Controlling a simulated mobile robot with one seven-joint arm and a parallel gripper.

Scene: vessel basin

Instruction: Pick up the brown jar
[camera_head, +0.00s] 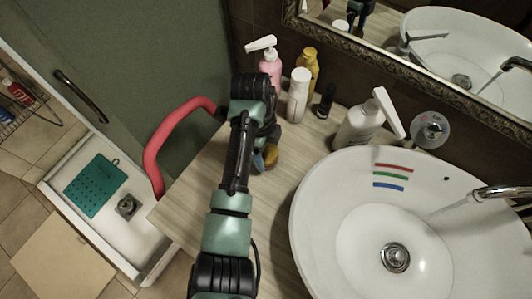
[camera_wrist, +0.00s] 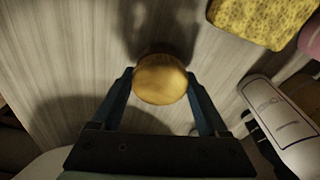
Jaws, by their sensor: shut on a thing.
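The brown jar (camera_wrist: 160,80) shows in the wrist view as a round, yellowish-brown top between the two blue fingers of my gripper (camera_wrist: 160,92). The fingers touch it on both sides and are shut on it. In the head view, the brown jar (camera_head: 271,155) is partly hidden by my arm, at the left of the basin on the wooden counter. My gripper (camera_head: 263,159) is beside it, with one blue finger showing. Whether the jar touches the counter I cannot tell.
A white basin (camera_head: 310,215) fills the right. Behind the jar stand a pink pump bottle (camera_head: 270,66), a white bottle (camera_head: 298,95), a yellow bottle (camera_head: 307,66), a small dark bottle (camera_head: 325,101) and a white pump bottle (camera_head: 358,126). A yellow textured thing (camera_wrist: 258,18) lies nearby.

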